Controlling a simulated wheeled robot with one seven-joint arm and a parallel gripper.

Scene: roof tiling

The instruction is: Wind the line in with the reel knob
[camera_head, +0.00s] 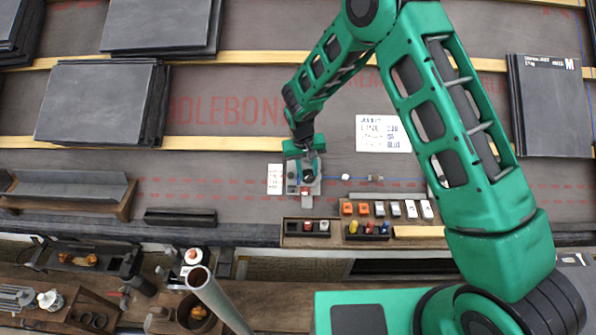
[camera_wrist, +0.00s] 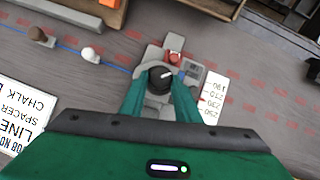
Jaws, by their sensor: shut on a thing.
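My green gripper (camera_wrist: 160,98) points down over the reel and is shut on the dark round reel knob (camera_wrist: 160,76), which has a white mark on top. In the head view my gripper (camera_head: 304,168) is at the middle of the roof. The grey reel body (camera_wrist: 155,55) shows around the knob, with a red part (camera_wrist: 175,57) at one side. The blue line (camera_head: 405,180) runs from the reel to the right, past a white bead (camera_head: 345,177) and a brown piece (camera_head: 376,178). The fingers hide part of the reel.
A white scale card (camera_wrist: 213,95) lies beside the reel. A printed card (camera_head: 383,133) lies behind the line. Trays with small coloured parts (camera_head: 368,231) stand in front. Slate stacks (camera_head: 100,103) lie at left and a slate stack (camera_head: 553,105) at right.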

